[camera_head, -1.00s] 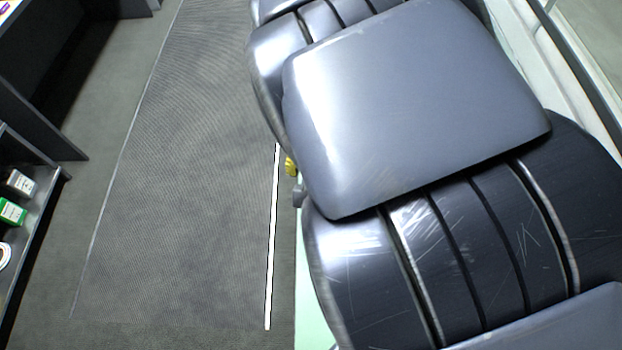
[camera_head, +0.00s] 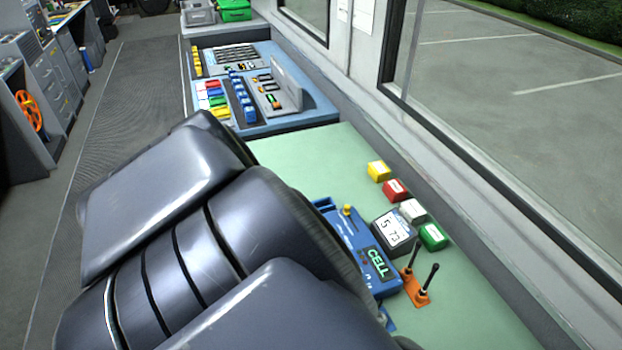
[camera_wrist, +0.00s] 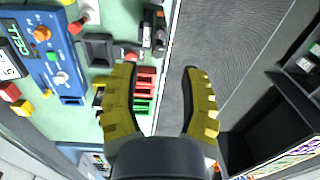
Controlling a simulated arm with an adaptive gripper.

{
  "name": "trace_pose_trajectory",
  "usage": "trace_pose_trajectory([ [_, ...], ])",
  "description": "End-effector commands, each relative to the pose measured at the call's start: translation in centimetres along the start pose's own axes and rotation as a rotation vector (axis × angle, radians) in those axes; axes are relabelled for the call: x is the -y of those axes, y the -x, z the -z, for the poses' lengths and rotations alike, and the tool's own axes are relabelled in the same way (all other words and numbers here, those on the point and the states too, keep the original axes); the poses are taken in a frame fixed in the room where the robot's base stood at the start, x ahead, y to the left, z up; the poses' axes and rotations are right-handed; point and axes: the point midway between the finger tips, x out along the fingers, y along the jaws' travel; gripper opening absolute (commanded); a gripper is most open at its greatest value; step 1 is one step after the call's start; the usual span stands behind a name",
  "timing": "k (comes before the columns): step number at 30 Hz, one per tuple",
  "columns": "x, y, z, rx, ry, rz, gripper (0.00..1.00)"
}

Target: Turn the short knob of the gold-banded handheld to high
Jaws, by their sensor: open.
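In the wrist view, my gripper (camera_wrist: 158,70) shows two yellow ribbed fingers, spread apart with nothing between them. Dark handheld-like devices (camera_wrist: 155,30) stand near the bench edge at the top, beyond the fingertips. They are too small for me to tell a gold band or a short knob. In the head view, my arm covers the near part of the bench and my gripper is hidden. I cannot make out the gold-banded handheld there.
A blue CELL box (camera_head: 362,245) sits on the green bench, also in the wrist view (camera_wrist: 50,62). A display unit (camera_head: 393,232), coloured blocks and an orange base with black stalks (camera_head: 422,292) are near it. Red and green blocks (camera_wrist: 146,88) lie by the left finger. The aisle floor (camera_wrist: 215,40) is clear.

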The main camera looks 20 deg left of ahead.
Motion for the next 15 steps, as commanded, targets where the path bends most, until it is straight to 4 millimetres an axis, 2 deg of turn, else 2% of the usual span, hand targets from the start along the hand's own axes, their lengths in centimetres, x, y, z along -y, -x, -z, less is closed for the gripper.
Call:
trace_pose_trajectory([
  [3, 0.0, -1.5, 0.0, 0.013, 0.194, 0.002, 0.43],
  [6, 0.1, -2.1, 0.1, 0.012, 0.301, 0.003, 0.43],
  [11, 0.1, -3.0, 0.1, 0.014, 0.342, 0.003, 0.43],
  [15, 0.1, -4.5, 0.1, 0.014, 0.341, 0.003, 0.43],
])
